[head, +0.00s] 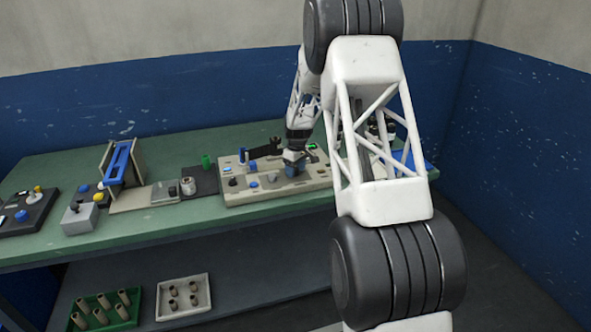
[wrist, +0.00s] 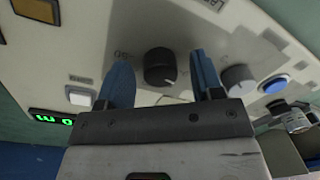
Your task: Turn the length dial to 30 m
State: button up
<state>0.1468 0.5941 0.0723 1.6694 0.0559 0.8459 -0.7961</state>
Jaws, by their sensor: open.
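In the wrist view a black round dial (wrist: 158,72) with a pale pointer mark stands on the cream panel (wrist: 200,30). My gripper (wrist: 160,66) is open, with one blue finger on each side of this dial. A gap shows between the dial and each finger, so no contact is seen. The small lettering beside the dial is too blurred to read, so I cannot confirm it is the length dial. A green lit display (wrist: 50,118) shows digits upside down, hard to read surely. In the head view my gripper (head: 294,170) is over the panel (head: 235,198), and it hides the dial.
Beside the dial are a grey knob (wrist: 238,79), a blue button (wrist: 274,85) and a white square button (wrist: 79,97). The panel stands on a green bench (head: 150,232). A blue-and-beige frame (head: 119,165) and control boxes stand left of the panel.

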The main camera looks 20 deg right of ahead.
jog(key=c, duration=0.9)
jog(key=shift+c, duration=0.2)
jog(key=shift+m, duration=0.5)
jog(key=m, duration=0.3)
jog(key=shift+s+m, duration=0.1)
jog(key=shift+m, duration=0.2)
jog(key=m, duration=0.3)
jog(key=shift+m, duration=0.3)
jog(key=m, duration=0.4)
jog(key=shift+t, duration=0.3)
jog(key=shift+m, duration=1.8)
